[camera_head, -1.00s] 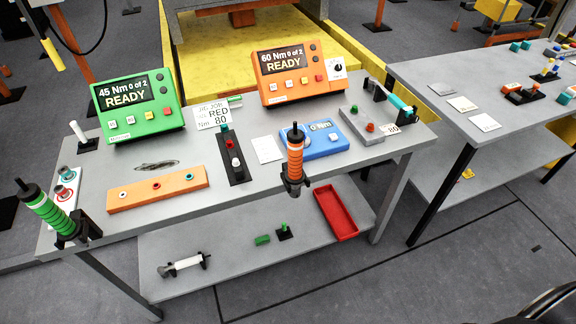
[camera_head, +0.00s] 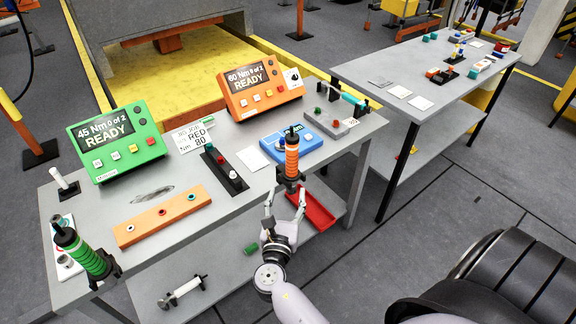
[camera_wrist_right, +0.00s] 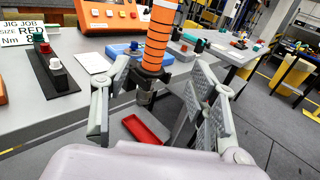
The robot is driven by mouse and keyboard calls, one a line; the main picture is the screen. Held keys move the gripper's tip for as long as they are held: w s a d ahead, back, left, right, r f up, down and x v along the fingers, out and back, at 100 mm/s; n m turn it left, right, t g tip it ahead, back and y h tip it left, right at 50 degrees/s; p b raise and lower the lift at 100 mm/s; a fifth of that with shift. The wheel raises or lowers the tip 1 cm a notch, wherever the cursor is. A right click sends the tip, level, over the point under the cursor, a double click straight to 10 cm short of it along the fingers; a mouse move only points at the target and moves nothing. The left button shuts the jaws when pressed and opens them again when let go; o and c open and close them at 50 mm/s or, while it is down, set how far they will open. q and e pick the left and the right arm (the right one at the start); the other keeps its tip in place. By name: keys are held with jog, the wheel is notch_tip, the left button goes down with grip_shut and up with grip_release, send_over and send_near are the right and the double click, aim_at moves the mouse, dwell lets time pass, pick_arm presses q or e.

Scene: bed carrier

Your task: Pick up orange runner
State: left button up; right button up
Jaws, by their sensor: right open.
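The orange runner (camera_head: 291,156), an upright orange tool with dark bands and a black top, hangs in a dark holder at the front edge of the grey table (camera_head: 240,140). In the right wrist view the runner (camera_wrist_right: 159,38) stands just beyond and between the spread fingers. My right gripper (camera_head: 284,203) is open and empty, just below and in front of the runner. In the right wrist view my right gripper (camera_wrist_right: 160,95) shows a wide gap between its fingers. Whether a finger touches the holder cannot be told. My left gripper is not in view.
A green-banded runner (camera_head: 82,252) hangs at the table's left corner. A blue device (camera_head: 290,143) lies behind the orange runner. A red tray (camera_head: 318,213) sits on the lower shelf. Green (camera_head: 118,145) and orange (camera_head: 262,88) controllers read READY. A second table (camera_head: 425,75) stands to the right.

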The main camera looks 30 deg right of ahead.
aim_at(291, 165)
jog(key=b+x, duration=0.1)
jog(key=x, duration=0.7)
jog(key=shift+w+f, duration=0.1)
jog(key=shift+w, duration=0.2)
jog(key=shift+w+d, duration=0.4)
jog(key=shift+d, duration=0.05)
jog(key=b+x, duration=0.1)
jog(key=x, duration=0.3)
jog(key=shift+w, duration=0.2)
jog(key=shift+w+d, duration=0.2)
jog(key=shift+w, duration=0.1)
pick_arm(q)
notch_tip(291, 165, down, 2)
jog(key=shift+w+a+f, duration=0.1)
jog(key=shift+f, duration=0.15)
pick_arm(e)
jog(key=shift+s, duration=0.1)
jog(key=shift+c, duration=0.3)
